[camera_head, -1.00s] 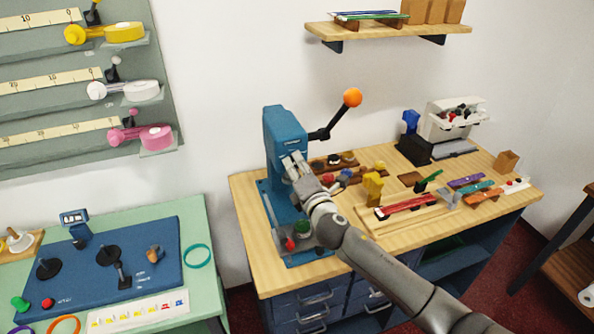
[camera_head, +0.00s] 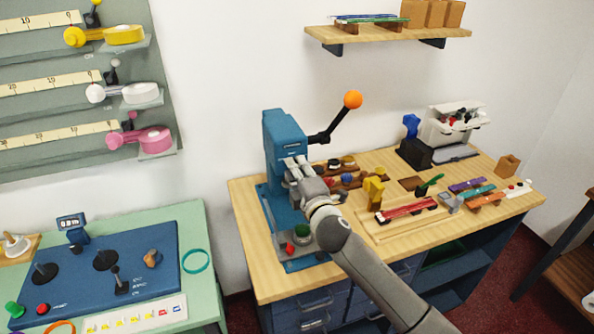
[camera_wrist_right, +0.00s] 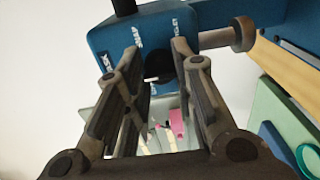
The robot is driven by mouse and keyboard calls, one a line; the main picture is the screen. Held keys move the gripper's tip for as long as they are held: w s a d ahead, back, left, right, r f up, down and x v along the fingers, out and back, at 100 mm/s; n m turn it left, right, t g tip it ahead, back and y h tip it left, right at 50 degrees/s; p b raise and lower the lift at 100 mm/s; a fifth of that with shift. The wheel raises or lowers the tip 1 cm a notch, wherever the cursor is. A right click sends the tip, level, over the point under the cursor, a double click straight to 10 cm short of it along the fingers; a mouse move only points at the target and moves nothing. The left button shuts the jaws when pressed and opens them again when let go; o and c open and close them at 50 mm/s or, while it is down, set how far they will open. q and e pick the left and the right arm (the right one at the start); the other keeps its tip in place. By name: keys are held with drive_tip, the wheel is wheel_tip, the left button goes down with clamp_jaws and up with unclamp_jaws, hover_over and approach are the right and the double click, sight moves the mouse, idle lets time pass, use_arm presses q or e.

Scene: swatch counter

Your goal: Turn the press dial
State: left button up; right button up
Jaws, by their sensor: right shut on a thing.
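The blue press (camera_head: 284,135) stands at the left end of the wooden counter. Its lever with an orange ball knob (camera_head: 352,99) points up and to the right. My right gripper (camera_head: 291,166) is at the front of the press head. White lettering surrounds the dial on the blue face (camera_wrist_right: 210,40). In the head view the dial is hidden by the gripper. My left gripper is not in view.
The press base (camera_head: 304,262) carries a green round piece and a red one below my arm. To the right lie a wooden tray (camera_head: 385,232) with a red strip and several coloured swatches. A green table (camera_head: 205,290) with a blue control panel stands at left.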

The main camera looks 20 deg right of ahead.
drive_tip(key=o, duration=1.1)
drive_tip(key=shift+c, duration=0.2)
drive_tip(key=shift+s, duration=0.1)
drive_tip(key=s, duration=1.2)
drive_tip(key=shift+d, duration=0.25)
drive_tip(key=shift+f, duration=0.1)
